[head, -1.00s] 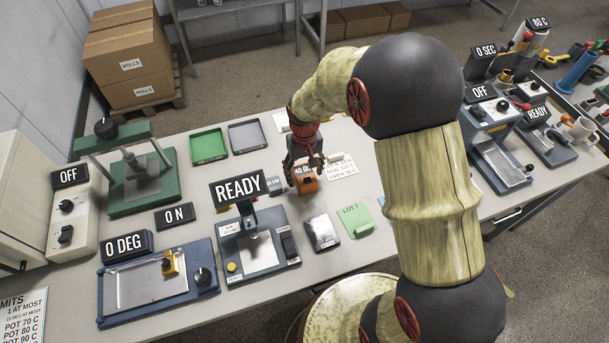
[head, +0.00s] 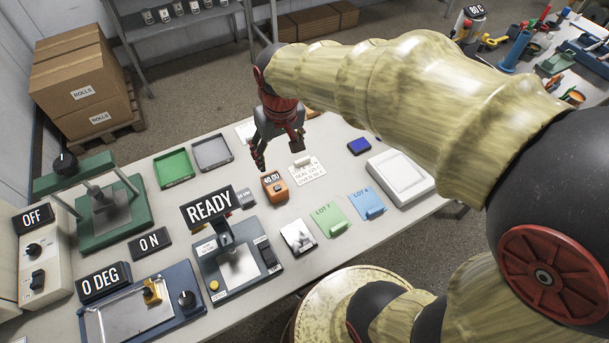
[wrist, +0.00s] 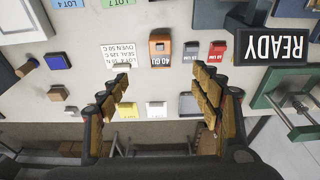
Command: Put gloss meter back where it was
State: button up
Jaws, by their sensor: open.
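The gloss meter is a small orange block with a dark display reading 40 GU (head: 274,188). It stands on the table between the READY device and the white note card. In the wrist view the gloss meter (wrist: 160,46) lies ahead, beyond the fingertips. My gripper (head: 280,154) is above and behind the meter, apart from it, with its fingers spread and nothing between them. In the wrist view my gripper (wrist: 161,75) is also wide open and empty.
The white note card (head: 308,172) is right of the meter. A small grey block (head: 245,197) is at its left. The READY device (head: 238,265) is in front. Green (head: 174,168) and grey (head: 212,152) trays lie at the back left.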

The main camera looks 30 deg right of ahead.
jog(key=s+r+t, duration=0.1)
jog(key=s+r, duration=0.2)
jog(key=s, duration=0.4)
jog(key=s+r+t, duration=0.2)
jog(key=s+r, duration=0.2)
jog(key=s, duration=0.4)
jog(key=shift+r, duration=0.2)
jog(key=shift+c, duration=1.1)
